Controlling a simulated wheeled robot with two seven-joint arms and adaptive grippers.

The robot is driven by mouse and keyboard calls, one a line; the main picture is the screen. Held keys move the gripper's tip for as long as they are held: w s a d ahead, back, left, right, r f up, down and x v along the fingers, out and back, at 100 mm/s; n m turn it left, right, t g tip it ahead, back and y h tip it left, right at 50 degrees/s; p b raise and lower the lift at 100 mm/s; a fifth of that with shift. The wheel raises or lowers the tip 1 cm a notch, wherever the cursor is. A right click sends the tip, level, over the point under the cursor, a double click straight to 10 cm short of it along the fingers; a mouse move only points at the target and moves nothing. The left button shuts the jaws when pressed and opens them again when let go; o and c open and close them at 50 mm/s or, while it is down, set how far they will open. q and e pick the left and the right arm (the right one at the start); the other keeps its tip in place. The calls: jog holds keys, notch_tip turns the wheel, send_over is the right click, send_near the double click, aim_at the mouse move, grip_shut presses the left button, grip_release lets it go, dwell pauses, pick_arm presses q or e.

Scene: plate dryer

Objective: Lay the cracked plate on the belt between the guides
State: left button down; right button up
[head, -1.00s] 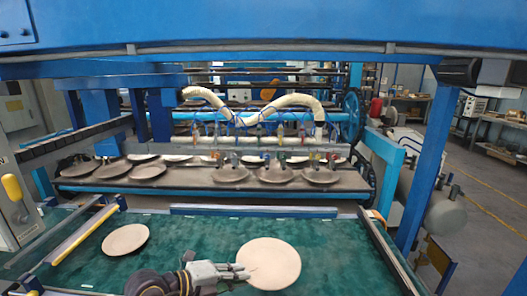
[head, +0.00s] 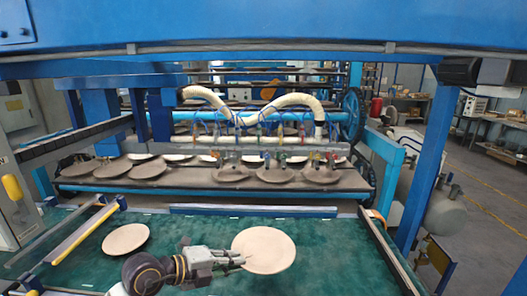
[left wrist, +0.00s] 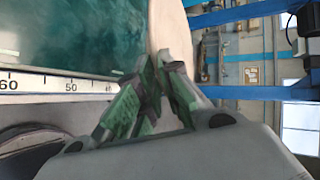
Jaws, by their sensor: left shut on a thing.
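A round pale beige plate (head: 265,251) is at the front centre of the head view, over the green belt (head: 190,230). My left gripper (head: 241,261) is shut on its left edge. In the left wrist view the plate (left wrist: 169,25) shows as a pale strip running up from the green-padded fingertips (left wrist: 162,68). A crack cannot be made out at this size. Whether the plate touches the belt is not clear. A second, smaller-looking plate (head: 126,239) lies on the green belt to the left. My right gripper is not in view.
A yellow and blue rail (head: 85,235) edges the green belt at left, and a metal rail (head: 392,258) edges it at right. Behind, several plates lie on a dark conveyor (head: 205,178) under hoses.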

pick_arm(q)
jog(key=w+a+f+n+t+y, duration=0.2)
jog(key=w+a+f+n, duration=0.1)
jog(key=w+a, duration=0.5)
jog(key=w+a+f+n+t+y, duration=0.2)
jog(key=w+a+f, duration=0.4)
jog(key=w+a, duration=0.3)
jog(key=shift+a+f+n+y, duration=0.2)
jog(key=shift+a+n+y, duration=0.4)
jog(key=shift+a, duration=1.7)
jog(key=shift+f, duration=0.1)
